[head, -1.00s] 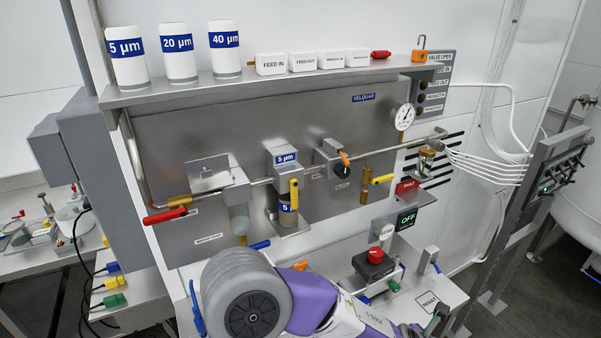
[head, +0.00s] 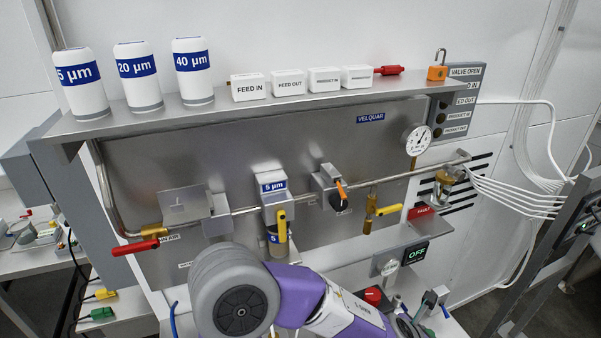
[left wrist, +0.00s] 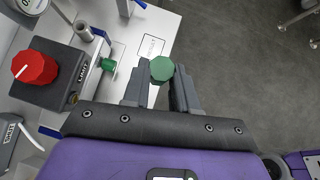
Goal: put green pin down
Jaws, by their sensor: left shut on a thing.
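My left gripper (left wrist: 161,80) is shut on a green pin (left wrist: 162,69) in the left wrist view. The pin's six-sided head shows between the two fingertips; the lower part of the pin is hidden. Just left of it, the edge of a white bench (left wrist: 140,22) carries a small printed label (left wrist: 151,46). A second green piece (left wrist: 107,64) sits at the side of a grey box marked LIMIT, apart from my fingers. In the head view my purple arm crosses the bottom middle, and the held pin cannot be made out. My right gripper is not in view.
The LIMIT box (left wrist: 66,72) with its red knob (left wrist: 35,68) stands left of my gripper. Metal posts (left wrist: 83,30) rise beside it. Dark floor (left wrist: 235,60) lies open to the right. The steel panel (head: 180,140) with its pipe and valves stands behind my arm.

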